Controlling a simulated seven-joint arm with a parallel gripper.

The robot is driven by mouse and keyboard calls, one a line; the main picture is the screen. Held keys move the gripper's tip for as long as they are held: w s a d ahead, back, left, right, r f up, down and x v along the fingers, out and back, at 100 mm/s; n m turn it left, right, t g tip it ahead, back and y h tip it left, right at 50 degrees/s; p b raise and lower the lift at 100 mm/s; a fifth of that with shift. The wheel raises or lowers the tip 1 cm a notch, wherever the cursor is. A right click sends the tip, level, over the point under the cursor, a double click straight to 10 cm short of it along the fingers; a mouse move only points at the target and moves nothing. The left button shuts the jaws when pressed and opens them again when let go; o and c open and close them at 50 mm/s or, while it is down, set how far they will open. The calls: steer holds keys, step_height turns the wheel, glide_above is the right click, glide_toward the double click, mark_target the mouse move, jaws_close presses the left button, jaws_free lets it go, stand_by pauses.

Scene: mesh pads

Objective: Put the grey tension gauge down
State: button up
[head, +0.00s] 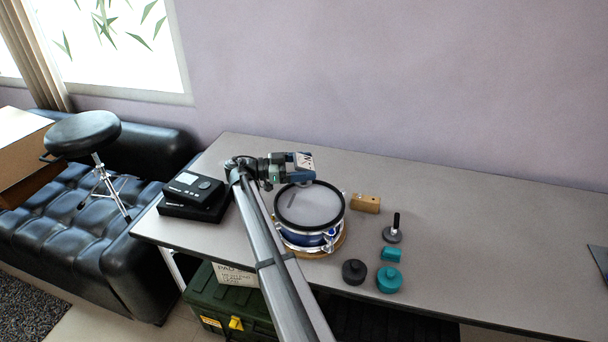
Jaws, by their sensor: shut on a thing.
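My gripper (306,176) is above the back part of the drum (310,206), reaching in from the left. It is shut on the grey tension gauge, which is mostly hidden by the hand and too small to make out. The drum has a pale mesh head, a dark hoop and a blue shell. It rests on a round wooden base (340,246). A short dark streak lies across the drum head; I cannot tell whether it is a shadow or a thing.
A wooden block (365,203), a grey disc with a black stem (393,234), a small teal block (391,254), a dark knobbed puck (354,272) and a teal one (389,280) stand right of the drum. A black module (194,190) is left. The table's right (500,235) is clear.

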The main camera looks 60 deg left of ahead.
steer(key=shift+f, duration=1.45)
steer(key=shift+f, duration=0.6)
steer(key=o, duration=1.4)
steer(key=shift+c, duration=0.2)
steer(key=shift+r, duration=0.1)
steer(key=shift+r, duration=0.3)
steer(key=v, duration=1.2)
steer(key=shift+r, duration=0.15)
steer(key=shift+s, duration=0.1)
